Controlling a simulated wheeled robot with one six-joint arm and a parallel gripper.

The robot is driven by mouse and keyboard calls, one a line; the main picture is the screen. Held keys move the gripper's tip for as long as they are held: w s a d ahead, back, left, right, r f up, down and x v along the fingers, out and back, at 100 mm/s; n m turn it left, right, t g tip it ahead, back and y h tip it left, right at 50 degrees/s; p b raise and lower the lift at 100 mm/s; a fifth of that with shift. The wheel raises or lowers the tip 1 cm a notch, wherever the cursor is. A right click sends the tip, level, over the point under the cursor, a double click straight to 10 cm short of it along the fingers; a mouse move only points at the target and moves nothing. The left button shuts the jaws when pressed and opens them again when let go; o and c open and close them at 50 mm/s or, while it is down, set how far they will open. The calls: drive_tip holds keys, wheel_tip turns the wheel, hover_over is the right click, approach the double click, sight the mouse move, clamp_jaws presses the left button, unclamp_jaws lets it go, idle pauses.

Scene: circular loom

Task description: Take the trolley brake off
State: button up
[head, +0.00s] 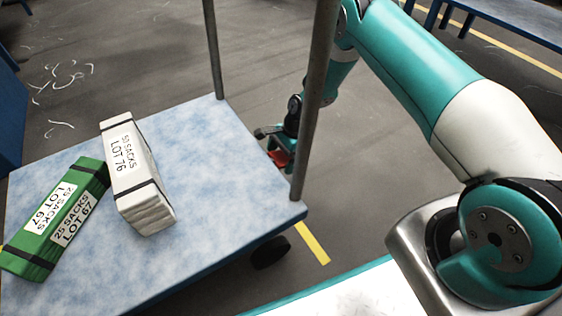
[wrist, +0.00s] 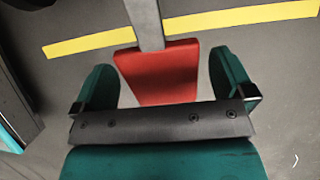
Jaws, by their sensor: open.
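The trolley (head: 221,155) has a pale blue mottled deck and grey upright posts at its right end. Its brake pedal (head: 279,157) is a small red piece beyond the right-hand post, partly hidden by my gripper and the post. In the wrist view the red pedal (wrist: 160,72) hangs on a grey bar, between and slightly beyond my two teal fingers. My gripper (wrist: 163,85) is open, with a gap on each side of the pedal. I cannot tell whether it touches the pedal. The gripper also shows low beside the trolley's end in the head view (head: 281,146).
A white bundle (head: 152,205) marked LOT 76 and a green bundle (head: 50,240) marked LOT 67 lie on the deck. A black wheel (head: 270,253) shows under the near corner. Yellow tape (head: 312,243) crosses the floor. Loose white threads lie on the floor at upper left.

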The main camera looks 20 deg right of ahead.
sight(278, 158)
drive_tip(key=shift+a+f, duration=0.15)
drive_tip(key=shift+f, duration=0.1)
drive_tip(key=c, duration=1.3)
wheel_tip(278, 158, up, 4)
drive_tip(key=p, duration=0.5)
drive_tip(key=shift+f, duration=0.35)
drive_tip(key=o, duration=1.3)
drive_tip(key=shift+d, duration=0.2)
drive_tip(key=p+v, duration=0.7)
drive_tip(key=v, duration=1)
